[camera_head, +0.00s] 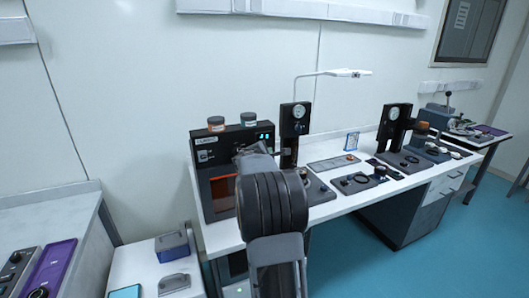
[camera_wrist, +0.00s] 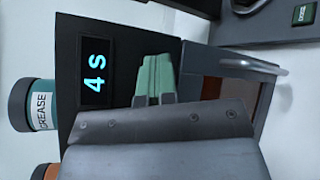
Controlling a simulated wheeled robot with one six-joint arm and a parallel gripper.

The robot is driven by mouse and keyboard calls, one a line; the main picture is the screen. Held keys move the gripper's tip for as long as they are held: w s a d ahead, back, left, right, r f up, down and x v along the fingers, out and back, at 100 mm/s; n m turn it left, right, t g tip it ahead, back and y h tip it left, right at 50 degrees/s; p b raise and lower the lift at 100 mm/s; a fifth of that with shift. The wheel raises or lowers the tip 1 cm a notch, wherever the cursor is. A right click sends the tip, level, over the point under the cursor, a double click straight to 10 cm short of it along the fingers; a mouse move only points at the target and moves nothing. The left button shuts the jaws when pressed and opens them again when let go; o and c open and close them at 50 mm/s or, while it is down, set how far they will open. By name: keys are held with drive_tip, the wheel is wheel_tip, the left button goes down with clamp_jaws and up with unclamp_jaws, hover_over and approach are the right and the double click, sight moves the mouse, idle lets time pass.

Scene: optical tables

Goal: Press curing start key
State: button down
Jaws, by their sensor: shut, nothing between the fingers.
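The black curing unit (camera_head: 203,147) stands at the left end of the bench, with an orange window (camera_head: 222,186) in its front. In the wrist view the unit (camera_wrist: 68,45) appears turned sideways, and its display (camera_wrist: 95,75) reads "4 s" in cyan. My gripper (camera_wrist: 157,60) is shut and empty, its pale green fingertips together at the unit's front panel beside the display. The start key cannot be made out; my fingers and wrist cover part of the panel. I cannot tell whether the fingertips touch it.
Two jars, one orange (camera_head: 216,124) and one teal labelled grease (camera_wrist: 40,105), stand on top of the unit. A metal handle (camera_wrist: 245,66) projects from its front. A black gauge stand (camera_head: 295,120) is close on the right. Other fixtures fill the bench farther right.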

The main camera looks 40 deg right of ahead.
drive_tip(key=shift+s, duration=0.1)
idle(0.3)
drive_tip(key=shift+s+a+b, duration=0.3)
drive_tip(key=shift+s+b, duration=0.35)
drive_tip(key=shift+b, duration=0.1)
drive_tip(key=shift+s+a+b, duration=0.3)
drive_tip(key=shift+s+b, duration=0.2)
drive_tip(key=shift+s, duration=0.3)
drive_tip(key=shift+s+a+b, duration=0.35)
drive_tip(key=shift+s+b, duration=0.2)
drive_tip(key=shift+s, duration=0.2)
drive_tip(key=shift+s+a+b, duration=0.3)
drive_tip(key=shift+s+b, duration=0.2)
drive_tip(key=shift+s, duration=0.3)
